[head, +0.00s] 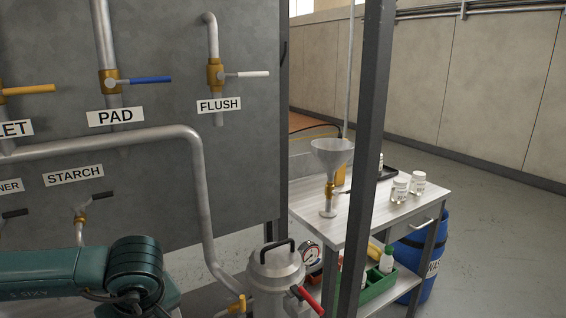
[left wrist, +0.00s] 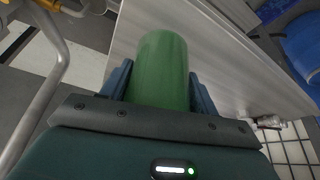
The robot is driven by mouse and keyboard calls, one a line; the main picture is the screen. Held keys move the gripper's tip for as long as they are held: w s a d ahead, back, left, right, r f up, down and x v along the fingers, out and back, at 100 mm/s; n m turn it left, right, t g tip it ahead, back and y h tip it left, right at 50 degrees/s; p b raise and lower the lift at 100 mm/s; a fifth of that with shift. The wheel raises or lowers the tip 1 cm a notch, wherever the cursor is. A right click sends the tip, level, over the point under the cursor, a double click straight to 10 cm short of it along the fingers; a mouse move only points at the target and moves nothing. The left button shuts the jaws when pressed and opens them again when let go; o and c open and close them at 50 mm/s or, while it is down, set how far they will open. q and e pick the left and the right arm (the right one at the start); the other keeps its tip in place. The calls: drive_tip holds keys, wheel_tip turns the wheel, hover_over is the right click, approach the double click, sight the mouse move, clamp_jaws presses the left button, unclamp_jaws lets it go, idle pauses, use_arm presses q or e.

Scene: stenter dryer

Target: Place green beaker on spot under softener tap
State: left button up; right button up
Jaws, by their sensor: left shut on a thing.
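The green beaker (left wrist: 160,62) is between the blue fingers of my left gripper (left wrist: 160,88) in the left wrist view. The fingers are shut on its sides. A pale surface lies behind it; I cannot tell whether the beaker touches it. In the head view my left arm (head: 70,276) comes in at the lower left, with its gripper and the beaker out of frame. A label ending in "NER" (head: 10,186), cut off by the left edge, sits above a dark-handled tap (head: 14,213). The spot under it is not visible. My right gripper is not in view.
The grey panel (head: 240,165) carries the STARCH tap (head: 80,212), the PAD valve (head: 109,81) and the FLUSH valve (head: 215,74). A metal vessel (head: 275,270) stands below. A dark post (head: 364,150) crosses before a bench (head: 400,210) with a funnel (head: 331,155) and white bottles (head: 400,189).

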use_arm(q)
drive_tip(key=d+m, duration=0.1)
drive_tip(key=m, duration=0.1)
drive_tip(key=s+m+t+h, duration=0.1)
drive_tip(key=m, duration=0.1)
drive_tip(key=s+d+m+h+p, duration=0.1)
drive_tip(key=m, duration=0.2)
drive_tip(key=shift+d+f, duration=0.2)
drive_tip(key=shift+d, duration=0.1)
drive_tip(key=m, duration=0.1)
drive_tip(key=s+d+m+h, duration=0.1)
drive_tip(key=shift+d+m, duration=0.15)
drive_tip(key=shift+m, duration=0.15)
drive_tip(key=shift+t, duration=0.3)
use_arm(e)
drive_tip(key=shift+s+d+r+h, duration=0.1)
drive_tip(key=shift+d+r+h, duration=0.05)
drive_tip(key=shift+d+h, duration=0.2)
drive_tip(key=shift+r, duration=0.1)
